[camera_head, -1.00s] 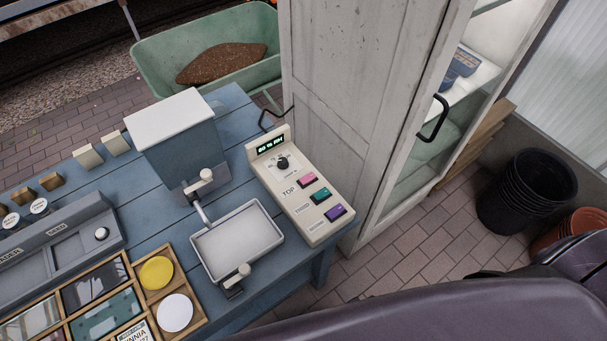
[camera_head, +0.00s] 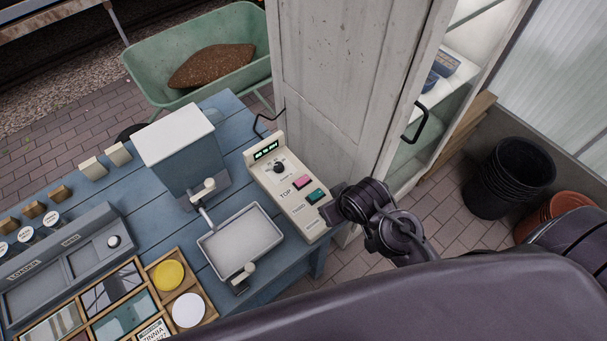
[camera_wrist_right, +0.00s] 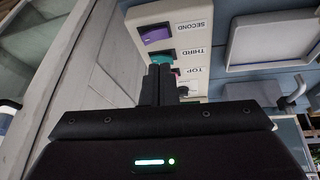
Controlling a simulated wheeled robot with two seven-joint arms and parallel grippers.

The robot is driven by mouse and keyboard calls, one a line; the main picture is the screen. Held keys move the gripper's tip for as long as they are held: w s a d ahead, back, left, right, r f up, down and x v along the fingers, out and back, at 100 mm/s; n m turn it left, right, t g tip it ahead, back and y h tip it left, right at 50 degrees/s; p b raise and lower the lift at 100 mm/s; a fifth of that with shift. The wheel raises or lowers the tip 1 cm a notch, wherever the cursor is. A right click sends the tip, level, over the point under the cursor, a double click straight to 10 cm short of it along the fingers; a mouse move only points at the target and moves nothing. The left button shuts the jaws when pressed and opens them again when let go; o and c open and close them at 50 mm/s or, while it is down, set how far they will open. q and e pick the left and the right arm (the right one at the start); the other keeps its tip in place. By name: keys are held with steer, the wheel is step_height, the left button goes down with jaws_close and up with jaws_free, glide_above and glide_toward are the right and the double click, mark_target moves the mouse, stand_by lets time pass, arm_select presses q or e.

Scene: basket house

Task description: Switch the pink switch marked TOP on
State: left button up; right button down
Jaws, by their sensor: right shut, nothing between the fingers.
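A cream control box (camera_head: 272,186) stands on the blue table, with a small display and a dark knob at its far end. The pink switch (camera_head: 301,183) sits beside the word TOP; I cannot tell its position. The teal switch (camera_head: 318,195) is beside THIRD. My right gripper (camera_head: 326,212) is over the near end of the box and hides the purple switch in the head view. In the wrist view the right gripper's fingers (camera_wrist_right: 159,70) are together and empty, below the purple switch (camera_wrist_right: 156,33). They mostly cover the pink switch (camera_wrist_right: 176,71). My left gripper is not in view.
A grey tray (camera_head: 240,243) with cream-knobbed levers lies left of the box. A white-topped blue-grey block (camera_head: 180,145) stands behind it. A white cabinet (camera_head: 335,90) rises just behind and right of the box. Black pots (camera_head: 495,180) stand on the floor.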

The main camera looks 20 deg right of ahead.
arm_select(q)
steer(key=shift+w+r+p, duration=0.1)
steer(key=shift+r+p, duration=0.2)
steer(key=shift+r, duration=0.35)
arm_select(e)
steer(key=w+r+n+t+y, duration=0.1)
steer(key=w+r+t+y, duration=0.1)
steer(key=w, duration=0.5)
steer(key=shift+a+r+n+t+y, duration=0.3)
steer(key=shift+a+r+t+y, duration=0.15)
steer(key=shift+t, duration=0.25)
steer(key=shift+w+f, duration=0.1)
steer(key=shift+w, duration=0.05)
steer(key=p, duration=0.2)
glide_above(302, 181)
steer(key=s, duration=0.2)
step_height(302, 181, down, 6)
steer(key=shift+f, duration=0.2)
steer(key=f, duration=0.3)
steer(key=shift+w+f+p, duration=0.15)
steer(key=shift+w+p, duration=0.05)
steer(key=shift+p, duration=0.15)
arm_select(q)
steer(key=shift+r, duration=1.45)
arm_select(e)
steer(key=shift+f, duration=0.65)
